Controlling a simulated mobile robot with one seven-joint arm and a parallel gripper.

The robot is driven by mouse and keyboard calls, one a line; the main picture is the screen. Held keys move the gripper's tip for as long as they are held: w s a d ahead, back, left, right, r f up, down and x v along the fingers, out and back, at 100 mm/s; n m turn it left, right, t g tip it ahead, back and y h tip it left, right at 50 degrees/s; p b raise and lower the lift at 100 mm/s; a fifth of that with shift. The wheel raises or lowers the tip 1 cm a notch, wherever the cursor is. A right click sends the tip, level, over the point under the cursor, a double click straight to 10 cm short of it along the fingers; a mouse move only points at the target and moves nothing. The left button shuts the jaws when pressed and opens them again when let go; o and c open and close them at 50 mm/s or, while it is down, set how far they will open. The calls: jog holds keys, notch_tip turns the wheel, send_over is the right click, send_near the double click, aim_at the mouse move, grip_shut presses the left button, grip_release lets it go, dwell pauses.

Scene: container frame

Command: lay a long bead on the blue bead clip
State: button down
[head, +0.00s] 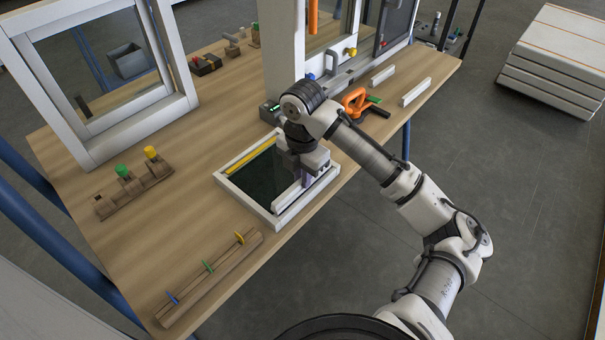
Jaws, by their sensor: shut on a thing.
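The blue bead clip (172,297) is at the near left end of a long wooden rack (215,276), which also carries a green clip (208,266) and a yellow clip (239,238). No bead lies on the rack. My gripper (306,181) points down over the right side of a white frame (228,187) with a dark pane (252,181). It is shut on what looks like a long pale bead (286,197) along that side; my arm hides part of it, and I cannot tell whether it is lifted. A yellow strip (250,154) lies along the frame's far left side.
Short white strips (416,92) and an orange tool (354,101) lie to the right. A wooden block with green and yellow knobs (133,188) and a standing white window frame (95,80) are at left. Table between rack and white frame is clear.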

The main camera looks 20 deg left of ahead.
jog(key=shift+f, duration=0.4)
jog(key=c, duration=1.4)
grip_release()
jog(key=shift+r, duration=0.1)
notch_tip(320, 180, up, 14)
jog(key=shift+f+b, duration=0.15)
jog(key=shift+b, duration=0.45)
